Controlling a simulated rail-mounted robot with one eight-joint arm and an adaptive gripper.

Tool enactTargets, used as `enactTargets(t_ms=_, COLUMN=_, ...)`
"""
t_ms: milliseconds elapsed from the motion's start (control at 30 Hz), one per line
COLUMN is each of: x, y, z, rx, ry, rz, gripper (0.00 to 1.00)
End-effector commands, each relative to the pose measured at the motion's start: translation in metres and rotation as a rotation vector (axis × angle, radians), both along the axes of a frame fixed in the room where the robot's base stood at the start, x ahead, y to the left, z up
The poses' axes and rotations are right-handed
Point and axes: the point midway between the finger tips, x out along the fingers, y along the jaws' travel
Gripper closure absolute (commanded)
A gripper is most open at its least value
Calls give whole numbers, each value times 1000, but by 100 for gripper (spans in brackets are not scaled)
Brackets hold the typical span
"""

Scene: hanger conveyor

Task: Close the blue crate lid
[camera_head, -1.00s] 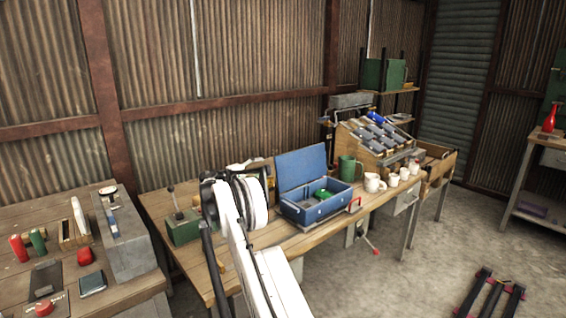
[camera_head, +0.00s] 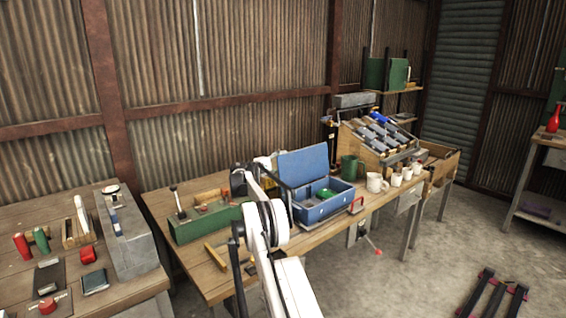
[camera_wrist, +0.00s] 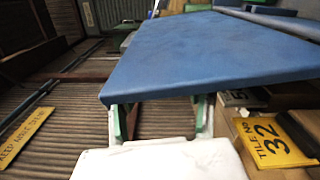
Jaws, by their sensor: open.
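The blue crate (camera_head: 322,209) stands on the wooden workbench in the head view. Its blue lid (camera_head: 302,164) is open, standing up and leaning back along the crate's far side. A green object (camera_head: 325,193) shows inside the crate. In the wrist view the lid (camera_wrist: 215,55) fills much of the upper picture as a broad blue panel. My gripper (camera_wrist: 160,118) is open there, its two green-grey fingers spread at the lid's near edge. The lid hides the fingertips, and I cannot tell whether they touch it. In the head view my arm reaches up left of the crate.
A green toolbox (camera_head: 205,222) stands left of my arm. A green mug (camera_head: 351,167) and several white mugs (camera_head: 376,183) stand right of the crate. A red handle (camera_head: 356,205) is at the crate's right front. A yellow numbered plate (camera_wrist: 268,140) shows in the wrist view.

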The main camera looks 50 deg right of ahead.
Motion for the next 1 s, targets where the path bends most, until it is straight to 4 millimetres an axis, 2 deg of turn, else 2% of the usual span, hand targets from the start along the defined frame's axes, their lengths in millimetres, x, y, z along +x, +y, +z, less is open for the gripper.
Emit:
enactTargets(t_ms=133, x=0, y=0, z=0, rx=0, ry=0, rz=0, gripper=57)
enactTargets(t_ms=167, x=0, y=0, z=0, rx=0, ry=0, rz=0, gripper=59)
enactTargets(t_ms=467, x=0, y=0, z=0, rx=0, ry=0, rz=0, gripper=99)
enactTargets(t_ms=833, x=1, y=2, z=0, rx=0, ry=-3, rz=2, gripper=100)
enactTargets(t_ms=1000, x=13, y=17, z=1, rx=-6, ry=-25, rz=19, gripper=100)
